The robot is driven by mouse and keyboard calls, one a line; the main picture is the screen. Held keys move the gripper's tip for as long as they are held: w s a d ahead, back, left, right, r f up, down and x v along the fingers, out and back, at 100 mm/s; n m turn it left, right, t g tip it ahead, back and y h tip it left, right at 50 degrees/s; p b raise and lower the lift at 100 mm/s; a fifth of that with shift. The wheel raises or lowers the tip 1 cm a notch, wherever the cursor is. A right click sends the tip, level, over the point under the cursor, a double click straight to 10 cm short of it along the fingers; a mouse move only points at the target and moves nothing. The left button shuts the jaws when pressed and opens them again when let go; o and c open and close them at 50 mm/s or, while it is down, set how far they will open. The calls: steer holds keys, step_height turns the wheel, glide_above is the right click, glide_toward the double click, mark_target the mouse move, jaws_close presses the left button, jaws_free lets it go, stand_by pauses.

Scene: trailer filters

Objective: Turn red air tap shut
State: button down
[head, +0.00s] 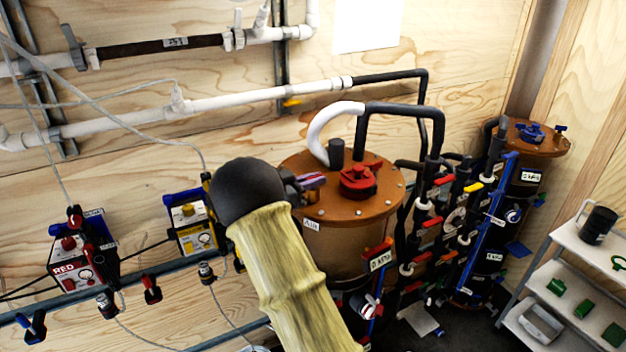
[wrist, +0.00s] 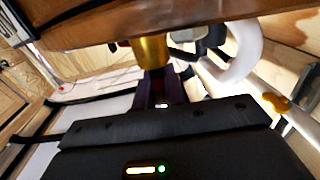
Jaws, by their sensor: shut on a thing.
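My gripper (head: 308,182) is at the upper left edge of the orange tank lid (head: 345,205), above a small label on the rim that seems to read AIR (head: 310,223). Its jaws are shut on a small part there, which I take to be the red air tap (head: 313,177); only a reddish sliver shows. In the wrist view the dark jaws (wrist: 162,95) are closed below a brass fitting (wrist: 153,52) under an orange-brown edge. The tap's handle is mostly hidden, so its angle cannot be told. My arm covers the tank's left side.
A red knob (head: 360,180) stands on the lid. A white bent hose (head: 325,130) rises behind it. Several red-handled valves and dark pipes (head: 430,215) crowd the right. A red gauge box (head: 78,262) and a yellow one (head: 195,225) hang at left. White shelves (head: 560,255) stand far right.

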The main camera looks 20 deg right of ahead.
steer(key=c, duration=1.5)
jaws_free()
steer(key=shift+r, duration=0.1)
steer(key=shift+a+b, duration=0.3)
steer(key=shift+a, duration=0.3)
steer(key=a+b, duration=0.1)
steer(key=a, duration=0.4)
steer(key=s+a+b, duration=0.1)
steer(key=a+b, duration=0.1)
steer(key=a, duration=0.3)
steer(key=a+b, duration=0.1)
steer(key=a, duration=0.5)
steer(key=shift+s, duration=0.4)
